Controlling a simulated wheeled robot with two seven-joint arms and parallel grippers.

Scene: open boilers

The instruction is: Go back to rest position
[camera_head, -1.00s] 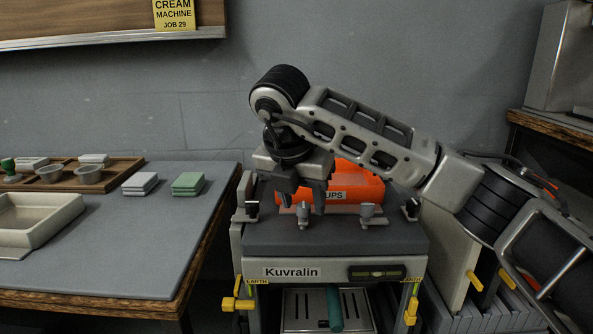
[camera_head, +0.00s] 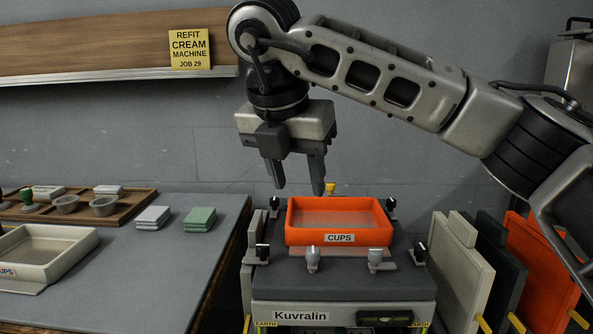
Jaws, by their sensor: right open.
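My right gripper (camera_head: 296,176) is open and points down, with nothing between its fingers. It hangs above the back of the orange tray labelled CUPS (camera_head: 379,236). The tray sits on top of the grey Kuvralin machine (camera_head: 340,283), and the fingertips appear apart from it. My right arm reaches in from the right side of the head view. My left gripper is not in view.
A grey table (camera_head: 130,260) at left bears a cream tray (camera_head: 75,254), a wooden tray with small bowls (camera_head: 140,200), white pads (camera_head: 152,217) and green pads (camera_head: 199,218). Upright panels (camera_head: 462,275) stand right of the machine. A wooden shelf (camera_head: 110,45) hangs on the wall.

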